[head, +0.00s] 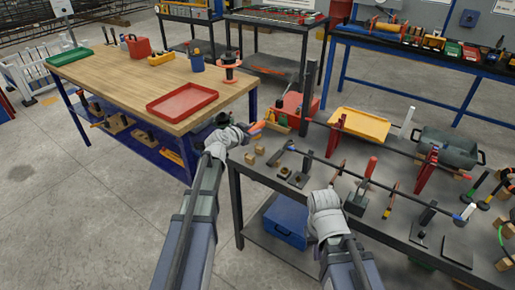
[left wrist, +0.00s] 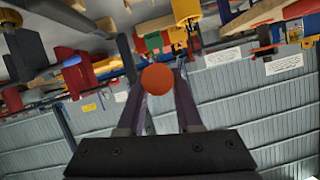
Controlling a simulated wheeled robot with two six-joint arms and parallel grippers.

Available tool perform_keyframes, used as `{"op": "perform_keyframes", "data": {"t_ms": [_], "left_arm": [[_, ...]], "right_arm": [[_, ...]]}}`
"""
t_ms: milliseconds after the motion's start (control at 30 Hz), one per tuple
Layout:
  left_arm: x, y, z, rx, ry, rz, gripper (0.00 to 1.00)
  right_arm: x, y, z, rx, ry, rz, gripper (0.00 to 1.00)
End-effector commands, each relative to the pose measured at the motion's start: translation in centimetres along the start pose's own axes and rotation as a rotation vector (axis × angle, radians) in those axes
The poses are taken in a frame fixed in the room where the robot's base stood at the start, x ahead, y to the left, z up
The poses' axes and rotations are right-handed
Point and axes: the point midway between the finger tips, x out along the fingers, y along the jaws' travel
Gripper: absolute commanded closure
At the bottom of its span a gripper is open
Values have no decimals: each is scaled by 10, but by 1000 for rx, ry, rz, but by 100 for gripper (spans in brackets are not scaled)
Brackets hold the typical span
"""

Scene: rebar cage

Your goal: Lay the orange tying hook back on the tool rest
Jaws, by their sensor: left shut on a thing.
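My left gripper (head: 247,131) is over the left end of the dark steel table, shut on the orange tying hook (head: 257,127). In the left wrist view, a round orange end (left wrist: 157,85) of the hook shows between the fingertips; the rest of it is hidden. My right gripper (head: 325,203) is above the front edge of the same table, and its fingers cannot be made out. Small wooden blocks (head: 260,150) lie on the table just below the left gripper. I cannot tell for certain which thing is the tool rest.
Long rods span red stands (head: 428,168) across the steel table (head: 262,176). A yellow tray (head: 362,124) and a grey-green bin (head: 447,148) stand at its back. A wooden workbench (head: 130,82) with a red tray (head: 182,102) is at left. A blue box (head: 286,222) sits on the lower shelf.

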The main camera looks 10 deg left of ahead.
Motion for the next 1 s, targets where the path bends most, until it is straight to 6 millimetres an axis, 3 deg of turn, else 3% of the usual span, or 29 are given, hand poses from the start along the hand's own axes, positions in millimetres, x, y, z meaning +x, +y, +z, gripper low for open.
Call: {"op": "perform_keyframes", "data": {"t_ms": [300, 633, 1000], "left_arm": [[17, 8, 40, 0, 0, 0, 100], [20, 10, 48, 0, 0, 0, 100], [36, 18, 87, 0, 0, 0, 100]], "right_arm": [[44, -4, -3, -1, 0, 0, 100], [52, -5, -3, -1, 0, 0, 100], [95, -9, -6, -1, 0, 0, 100]]}}
